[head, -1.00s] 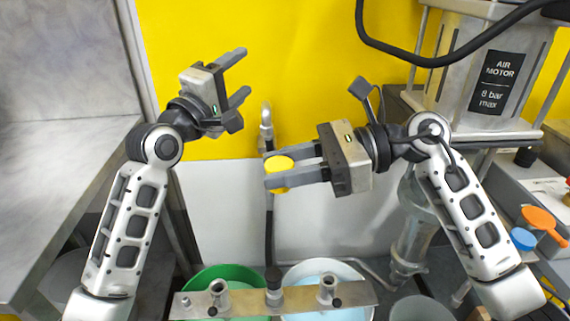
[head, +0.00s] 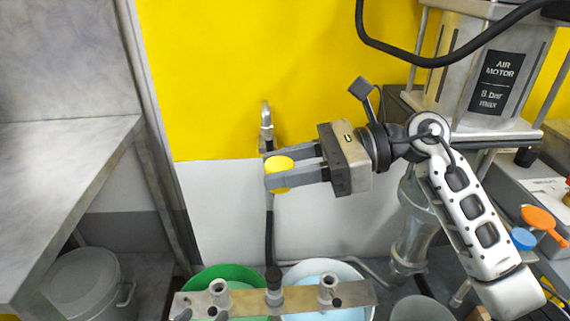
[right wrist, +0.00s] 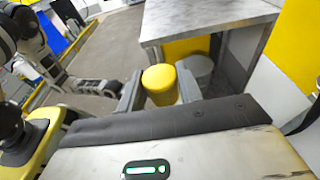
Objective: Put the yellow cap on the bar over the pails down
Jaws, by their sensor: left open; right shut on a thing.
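My right gripper (head: 280,174) is shut on the yellow cap (head: 281,166), above and behind the pails. In the right wrist view the yellow cap (right wrist: 159,85) sits between the two fingers, its rounded top showing. The metal bar (head: 250,301) lies across the green pail (head: 206,277) and the white pail (head: 335,269), well below the cap. My left gripper is out of the head view; what looks like it (right wrist: 90,87) shows small at the left in the right wrist view, apart from the cap.
The bar carries upright metal fittings (head: 328,289) and a dark central shaft (head: 273,278). A grey worktop (head: 70,150) stands at the left, with a lidded grey bin (head: 83,285) below. The air motor (head: 487,75) is at the right.

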